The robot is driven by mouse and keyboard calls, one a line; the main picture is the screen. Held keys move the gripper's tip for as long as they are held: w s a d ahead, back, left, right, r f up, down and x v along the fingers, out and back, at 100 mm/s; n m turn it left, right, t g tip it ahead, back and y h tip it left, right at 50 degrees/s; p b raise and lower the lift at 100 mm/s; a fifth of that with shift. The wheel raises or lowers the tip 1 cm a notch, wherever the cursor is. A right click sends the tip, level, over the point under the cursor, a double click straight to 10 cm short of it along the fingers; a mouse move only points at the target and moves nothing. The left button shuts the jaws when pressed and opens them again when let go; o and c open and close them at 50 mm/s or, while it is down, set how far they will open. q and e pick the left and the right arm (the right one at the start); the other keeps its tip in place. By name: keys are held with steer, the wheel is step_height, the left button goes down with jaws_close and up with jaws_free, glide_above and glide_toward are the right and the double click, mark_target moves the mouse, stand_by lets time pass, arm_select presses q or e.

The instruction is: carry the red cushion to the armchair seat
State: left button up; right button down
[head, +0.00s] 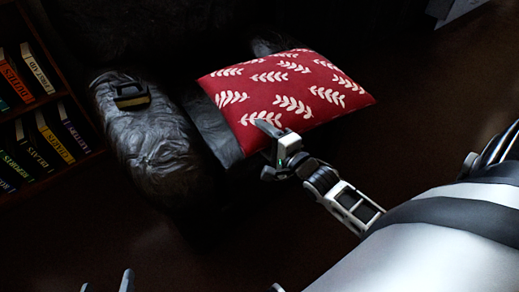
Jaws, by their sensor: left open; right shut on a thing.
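The red cushion (285,92) with cream leaf sprigs is over the dark armchair (160,155), covering much of its seat. I cannot tell whether it touches the seat. My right gripper (268,148) is shut on the cushion's near edge, toward its near left corner. A strip of the seat (214,130) shows left of the cushion. The chair's far armrest is mostly hidden behind the cushion. My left gripper (108,283) shows only its fingertips at the bottom edge, apart and empty, well away from the cushion.
A small dark object with a yellowish band (131,95) lies on the chair's left armrest. A bookshelf (66,85) with several books stands at the left edge. The dark floor (420,110) right of the chair looks clear.

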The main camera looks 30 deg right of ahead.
steer(key=w+f, duration=0.2)
steer(key=w+f+b, duration=0.1)
steer(key=shift+d+f, duration=0.15)
steer(key=shift+d, duration=0.15)
arm_select(q)
steer(key=shift+g, duration=0.6)
steer(key=f, duration=0.2)
steer(key=d+f+b, duration=0.1)
steer(key=f, duration=0.2)
steer(key=shift+d+f, duration=0.1)
arm_select(e)
step_height(320, 180, down, 3)
steer(key=shift+w+f, duration=0.1)
